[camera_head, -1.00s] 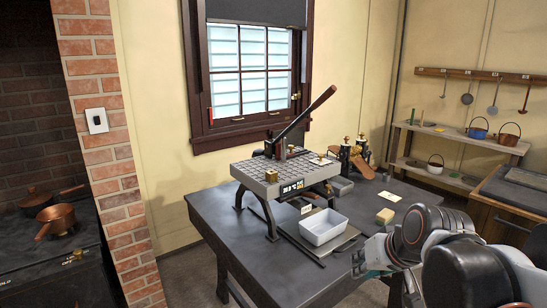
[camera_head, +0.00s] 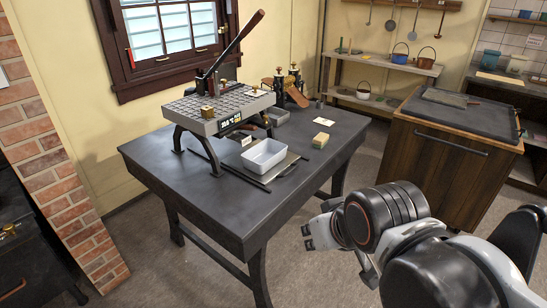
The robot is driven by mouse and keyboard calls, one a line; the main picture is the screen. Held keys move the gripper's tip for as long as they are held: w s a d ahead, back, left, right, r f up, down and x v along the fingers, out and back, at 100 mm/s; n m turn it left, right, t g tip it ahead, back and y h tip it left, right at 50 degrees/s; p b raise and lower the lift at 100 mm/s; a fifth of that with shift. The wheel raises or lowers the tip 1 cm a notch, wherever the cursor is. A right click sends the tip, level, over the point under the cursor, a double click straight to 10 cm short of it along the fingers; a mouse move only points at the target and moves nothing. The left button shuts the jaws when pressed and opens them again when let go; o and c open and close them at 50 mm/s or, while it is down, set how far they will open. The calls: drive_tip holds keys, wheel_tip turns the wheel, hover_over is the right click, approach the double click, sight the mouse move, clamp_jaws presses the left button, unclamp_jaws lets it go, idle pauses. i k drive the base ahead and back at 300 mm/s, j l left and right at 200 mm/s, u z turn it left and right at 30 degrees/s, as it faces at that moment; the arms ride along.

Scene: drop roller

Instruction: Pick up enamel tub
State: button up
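The enamel tub (camera_head: 264,158) is a small white open rectangular tub. It sits upright on a dark flat plate (camera_head: 287,167) on the black table, in front of the press-like machine (camera_head: 222,110). My gripper (camera_head: 308,234) is right of and nearer than the table, apart from the tub. Its fingers are small and partly hidden by my arm, so I cannot tell whether they are open or shut. I see nothing held in it.
A tan block (camera_head: 320,140) and a white card (camera_head: 322,121) lie right of the tub. The machine's long lever (camera_head: 236,42) rises behind it. A wooden cabinet (camera_head: 440,150) stands at the right. The table's front left (camera_head: 190,180) is clear, as is the floor before it.

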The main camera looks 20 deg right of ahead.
sight(261, 157)
drive_tip(key=i+l+u, duration=0.1)
drive_tip(key=l, duration=0.35)
drive_tip(key=i+l+u, duration=0.1)
drive_tip(key=i+l, duration=0.2)
drive_tip(key=l, duration=0.2)
drive_tip(key=i+l+u, duration=0.1)
drive_tip(key=l, duration=0.4)
drive_tip(key=i+l+u, duration=0.15)
drive_tip(key=l, duration=0.35)
drive_tip(key=i+l+u, duration=0.1)
drive_tip(key=l, duration=0.4)
drive_tip(key=i+l+u, duration=0.1)
drive_tip(key=l, duration=0.45)
drive_tip(key=i+l+u, duration=0.1)
drive_tip(key=l, duration=0.45)
drive_tip(key=i, duration=0.1)
